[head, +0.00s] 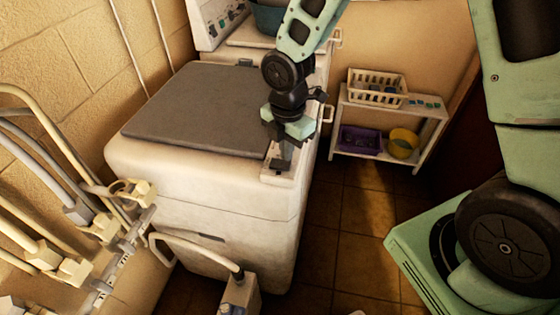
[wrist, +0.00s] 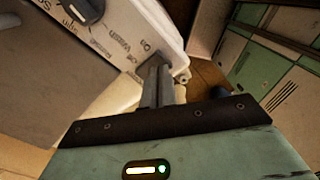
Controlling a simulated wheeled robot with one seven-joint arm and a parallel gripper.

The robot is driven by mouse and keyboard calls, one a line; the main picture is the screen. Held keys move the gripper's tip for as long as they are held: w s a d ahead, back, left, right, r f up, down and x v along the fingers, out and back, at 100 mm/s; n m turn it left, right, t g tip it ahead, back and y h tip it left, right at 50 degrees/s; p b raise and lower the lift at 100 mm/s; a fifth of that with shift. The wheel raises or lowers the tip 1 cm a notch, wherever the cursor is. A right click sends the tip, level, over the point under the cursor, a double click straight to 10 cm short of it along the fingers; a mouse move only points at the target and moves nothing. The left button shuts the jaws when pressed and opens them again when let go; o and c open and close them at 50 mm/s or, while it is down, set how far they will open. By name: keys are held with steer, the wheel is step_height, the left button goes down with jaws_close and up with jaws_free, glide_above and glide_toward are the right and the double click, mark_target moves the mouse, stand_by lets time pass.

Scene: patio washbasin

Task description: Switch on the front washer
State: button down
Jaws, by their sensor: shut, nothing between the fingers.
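The front washer (head: 200,185) is a white box with a grey lid (head: 195,105), left of centre in the head view. My gripper (head: 279,164) points down at the control strip along its right edge. In the wrist view the strip (wrist: 118,40) carries printed words, including "Wash" and "On", and a dark round knob (wrist: 82,10) at the upper left. My gripper's fingers (wrist: 157,72) are shut and empty, close to the strip's end by the word "On". They are apart from the knob. I cannot tell whether they touch the strip. The gripper hides part of the strip.
A second white machine (head: 212,18) with a control panel stands behind. A white shelf (head: 340,125) at right holds a basket (head: 378,88), a purple bin (head: 360,141) and a yellow bowl (head: 403,144). Pipes and taps (head: 75,210) line the left. Tiled floor (head: 340,240) lies open right of the washer.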

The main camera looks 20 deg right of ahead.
mark_target(286, 164)
steer(key=shift+f+b, duration=0.65)
steer(key=shift+f, duration=0.3)
stand_by(0.5)
step_height(286, 164, up, 7)
steer(key=p, duration=0.7)
steer(key=shift+r, duration=0.1)
stand_by(0.4)
steer(key=shift+s+a+b, duration=0.15)
steer(key=shift+b, duration=0.2)
steer(key=s+a+m+b, duration=0.3)
steer(key=s+m+b, duration=0.3)
steer(key=s, duration=0.4)
steer(key=s+a+r+m+b, duration=0.1)
steer(key=s+a+m+b, duration=0.2)
steer(key=s+m, duration=0.6)
steer(key=b, duration=0.2)
steer(key=shift+s+y+b, duration=0.3)
steer(key=shift+s+b, duration=0.05)
steer(key=shift+s, duration=0.05)
